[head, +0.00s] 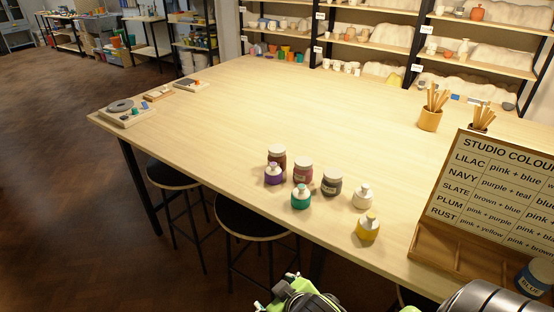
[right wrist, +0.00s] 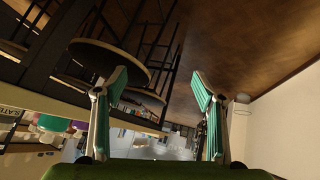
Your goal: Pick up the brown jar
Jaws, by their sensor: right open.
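The brown jar (head: 277,153) stands upright on the wooden table, with a pale lid. The purple bottle (head: 274,175) stands in front and hides its lower part. My right gripper (right wrist: 160,88) is open and empty in the right wrist view, with its two teal-padded fingers apart. Green and black parts of my arm show at the bottom edge of the head view, short of the table's near edge and the jars. The brown jar cannot be made out in the right wrist view. My left gripper is not in view.
A colour chart (head: 497,190) stands at right. Stools (head: 250,220) sit below the near edge. The table's middle is clear.

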